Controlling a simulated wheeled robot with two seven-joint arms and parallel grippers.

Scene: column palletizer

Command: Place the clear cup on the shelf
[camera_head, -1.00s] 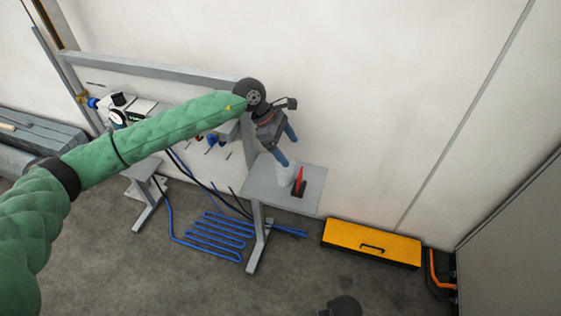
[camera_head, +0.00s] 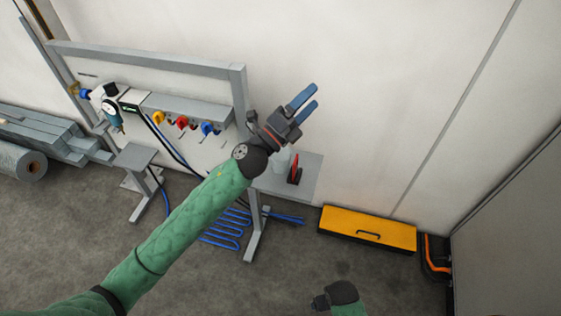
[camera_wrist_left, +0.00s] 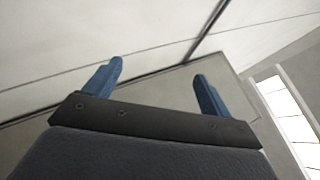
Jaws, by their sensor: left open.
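The clear cup (camera_head: 281,161) stands on the small grey shelf (camera_head: 312,170), beside a red item. It is pale and partly hidden by my left wrist. My left gripper (camera_head: 309,96) is open and empty, above the shelf, with its blue fingers pointing up and right, away from the cup. In the left wrist view, the two blue fingers (camera_wrist_left: 158,70) are wide apart with nothing between them. My right wrist shows at the bottom edge of the head view; its fingers cannot be made out.
The red item (camera_head: 294,168) stands close to the right of the cup. A grey frame (camera_head: 150,62) with coloured connectors stands at the left. A yellow case (camera_head: 367,228) lies on the floor against the wall. Blue tubing (camera_head: 225,228) lies under the frame.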

